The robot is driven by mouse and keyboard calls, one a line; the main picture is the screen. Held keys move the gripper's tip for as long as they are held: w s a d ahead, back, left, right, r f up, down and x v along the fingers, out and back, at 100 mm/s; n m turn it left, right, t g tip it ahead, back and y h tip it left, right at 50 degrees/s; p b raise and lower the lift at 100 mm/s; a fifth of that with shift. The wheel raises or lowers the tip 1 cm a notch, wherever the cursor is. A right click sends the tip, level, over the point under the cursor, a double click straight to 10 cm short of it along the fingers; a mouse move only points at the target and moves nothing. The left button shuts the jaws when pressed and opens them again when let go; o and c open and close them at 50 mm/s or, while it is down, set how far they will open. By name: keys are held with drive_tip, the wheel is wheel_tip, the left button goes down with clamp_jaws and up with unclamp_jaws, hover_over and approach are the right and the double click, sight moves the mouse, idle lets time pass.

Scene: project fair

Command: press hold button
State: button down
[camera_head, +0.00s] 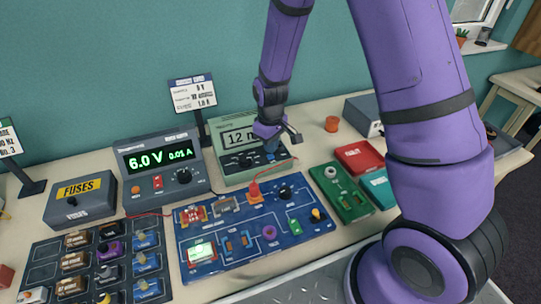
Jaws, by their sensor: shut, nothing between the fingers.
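A pale green meter (228,170) stands on the bench at the middle back. Its grey display reads "12 m" before my arm covers the rest. My gripper (271,156) is shut and empty, pointing down at the meter's front face, right of its middle. I cannot tell whether the fingertips touch the meter.
A blue circuit board (250,262) lies in front of the meter, with a red plug (254,192) standing on it. A power supply (133,163) showing 6.0 V stands left. A green board (351,205), red tray (352,148) and teal tray (380,196) lie right.

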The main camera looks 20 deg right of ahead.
drive_tip(key=shift+f, duration=1.15)
idle(1.1)
wheel_tip(320, 180, up, 10)
idle(1.3)
drive_tip(key=shift+r, duration=0.1)
idle(0.3)
wheel_tip(320, 180, up, 10)
drive_tip(key=m+t, duration=0.1)
hover_over(271, 156)
drive_tip(key=s+d, duration=0.2)
drive_tip(key=s, duration=0.2)
drive_tip(key=s+d+r+m+t, duration=0.2)
drive_tip(key=s+r, duration=0.4)
drive_tip(key=r, duration=0.2)
drive_tip(key=s+d+r+m+t, duration=0.1)
drive_tip(key=s+r, duration=0.2)
drive_tip(key=s, duration=0.5)
drive_tip(key=s+d+r+m+t, duration=0.1)
drive_tip(key=s+r, duration=0.3)
drive_tip(key=s, duration=0.4)
drive_tip(key=shift+d+r+m, duration=0.25)
drive_tip(key=shift+d+m, duration=0.15)
drive_tip(key=shift+m, duration=0.1)
